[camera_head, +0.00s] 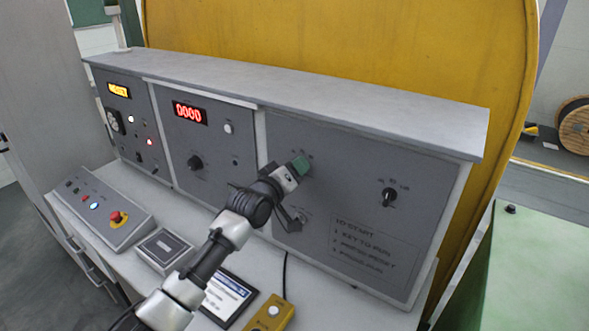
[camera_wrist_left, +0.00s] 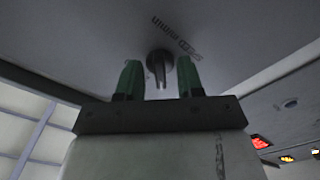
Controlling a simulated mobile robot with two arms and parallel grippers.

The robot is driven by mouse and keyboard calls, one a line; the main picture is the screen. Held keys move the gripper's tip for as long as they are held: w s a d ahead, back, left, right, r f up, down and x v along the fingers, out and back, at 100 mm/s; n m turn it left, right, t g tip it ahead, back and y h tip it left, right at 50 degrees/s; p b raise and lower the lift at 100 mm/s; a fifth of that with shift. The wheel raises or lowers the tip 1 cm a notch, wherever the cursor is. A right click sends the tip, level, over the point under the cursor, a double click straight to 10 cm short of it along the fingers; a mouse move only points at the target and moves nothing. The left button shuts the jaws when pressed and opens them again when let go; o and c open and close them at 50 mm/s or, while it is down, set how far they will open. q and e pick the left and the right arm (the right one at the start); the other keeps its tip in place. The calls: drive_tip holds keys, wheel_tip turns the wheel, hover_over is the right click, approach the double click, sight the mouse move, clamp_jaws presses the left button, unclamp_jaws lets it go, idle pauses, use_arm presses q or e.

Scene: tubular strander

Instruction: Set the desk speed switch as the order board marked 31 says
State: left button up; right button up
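My left gripper (camera_head: 300,165) reaches up to the right-hand grey panel of the desk. In the left wrist view its two green fingers (camera_wrist_left: 160,78) are open and spread apart. A dark round knob (camera_wrist_left: 160,66) with a pointer bar shows between and beyond the fingertips; I cannot tell if they touch it. Small inverted lettering beside it seems to read speed and m/min. In the head view the gripper hides this knob. No order board marked 31 can be made out. My right gripper is not in view.
Another black knob (camera_head: 389,196) is to the right on the same panel. A middle panel has a red display (camera_head: 190,113) and a black knob (camera_head: 195,162). A button box with a red emergency stop (camera_head: 118,218) and a framed card (camera_head: 226,297) lie on the desk top.

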use_arm(q)
clamp_jaws()
drive_tip(key=m+b, duration=0.3)
drive_tip(key=m, duration=0.5)
drive_tip(key=shift+m, duration=0.3)
idle(0.6)
unclamp_jaws()
